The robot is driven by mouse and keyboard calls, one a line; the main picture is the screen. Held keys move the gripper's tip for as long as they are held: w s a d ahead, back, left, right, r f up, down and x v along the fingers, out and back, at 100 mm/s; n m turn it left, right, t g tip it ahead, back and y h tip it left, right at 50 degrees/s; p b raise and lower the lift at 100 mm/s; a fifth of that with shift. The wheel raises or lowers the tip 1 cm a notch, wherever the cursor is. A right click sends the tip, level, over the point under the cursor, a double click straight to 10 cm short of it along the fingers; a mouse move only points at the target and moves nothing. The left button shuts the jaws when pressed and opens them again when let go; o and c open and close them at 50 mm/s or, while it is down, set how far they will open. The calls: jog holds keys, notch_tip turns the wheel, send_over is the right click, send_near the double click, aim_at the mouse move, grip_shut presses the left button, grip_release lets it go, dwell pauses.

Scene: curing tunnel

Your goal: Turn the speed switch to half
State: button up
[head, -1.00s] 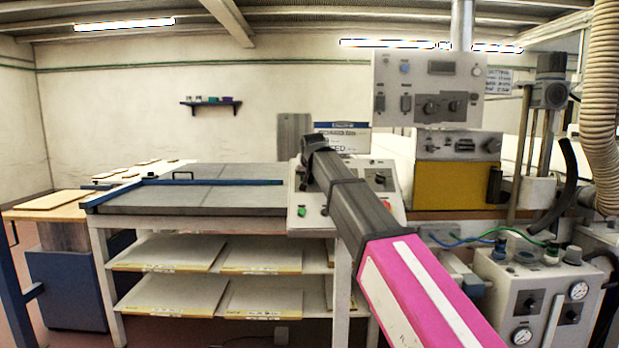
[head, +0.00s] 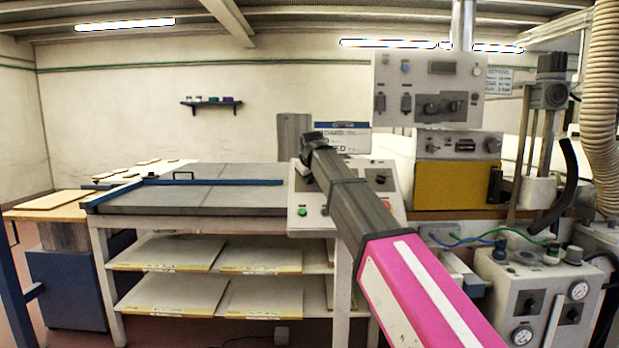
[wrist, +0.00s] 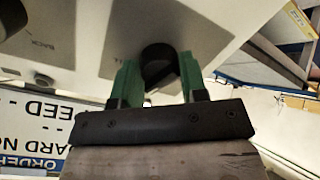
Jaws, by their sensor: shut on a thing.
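The control panel (head: 309,220) is a sloped pale box at the right end of the long table. In the wrist view, a round black knob (wrist: 158,62) stands on the panel face (wrist: 95,25), with lettering ending in "LL" beside it. My gripper (wrist: 158,80) has its green fingers on both sides of this knob and is shut on it. The knob's pointer is not visible, so its setting cannot be told. In the head view, my gripper (head: 309,160) is at the panel's upper left, and my arm hides the knob.
A second black knob (head: 381,178) and a green button (head: 302,211) are on the same panel. A sign (head: 343,138) stands behind it. A grey control box (head: 428,88) hangs above right, over a yellow unit (head: 455,185).

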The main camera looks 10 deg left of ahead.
jog(key=shift+n, duration=1.6)
jog(key=shift+a+n, duration=0.1)
jog(key=shift+n, duration=0.2)
jog(key=o, duration=0.9)
jog(key=shift+r, duration=0.1)
jog(key=v, duration=1)
jog(key=shift+s+r, duration=0.25)
jog(key=shift+r, duration=0.05)
